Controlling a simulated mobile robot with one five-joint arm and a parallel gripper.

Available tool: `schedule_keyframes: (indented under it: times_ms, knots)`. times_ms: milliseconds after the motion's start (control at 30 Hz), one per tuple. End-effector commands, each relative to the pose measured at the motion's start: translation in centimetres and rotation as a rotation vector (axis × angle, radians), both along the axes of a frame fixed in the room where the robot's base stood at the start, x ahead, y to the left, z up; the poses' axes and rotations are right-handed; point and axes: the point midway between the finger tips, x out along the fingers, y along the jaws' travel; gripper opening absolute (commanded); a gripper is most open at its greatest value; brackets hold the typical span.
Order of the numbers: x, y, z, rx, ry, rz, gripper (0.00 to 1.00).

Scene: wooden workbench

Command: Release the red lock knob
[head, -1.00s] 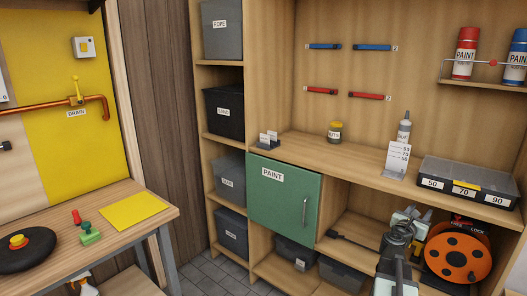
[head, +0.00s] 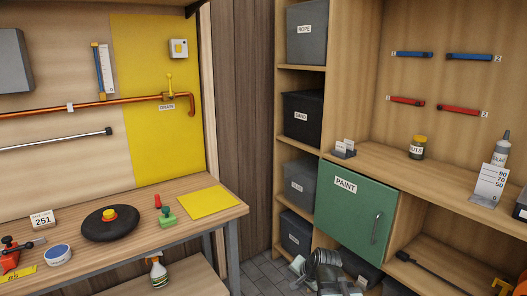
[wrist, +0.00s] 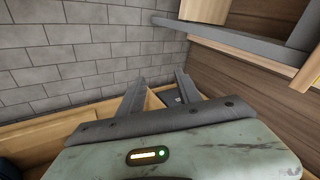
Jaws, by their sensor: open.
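No red lock knob can be made out for certain in the current views. A sliver of the orange reel (head: 504,287) shows at the lower right edge of the head view; the rest of it is out of frame. My gripper (wrist: 160,85) is open and empty in the wrist view, its two grey fingers apart over the tiled floor and a wooden edge. In the head view my arm shows low in the middle, in front of the lower shelves.
A green PAINT door (head: 350,218) is shut at the cabinet.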

Motion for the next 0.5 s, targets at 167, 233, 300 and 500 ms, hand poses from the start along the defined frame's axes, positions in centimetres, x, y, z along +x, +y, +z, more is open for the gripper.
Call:
schedule_keyframes:
  times_ms: [167,233,300,500]
  knots:
    - [-7.5,-4.3,-3.5,-0.312,0.267,0.322,0.41]
    - [-10.4,-5.7,-3.9,-0.390,0.375,0.457,0.41]
    - [-12.6,-6.1,-4.0,-0.416,0.445,0.606,0.41]
    - [-12.3,-6.0,2.8,-0.420,0.431,0.620,0.41]
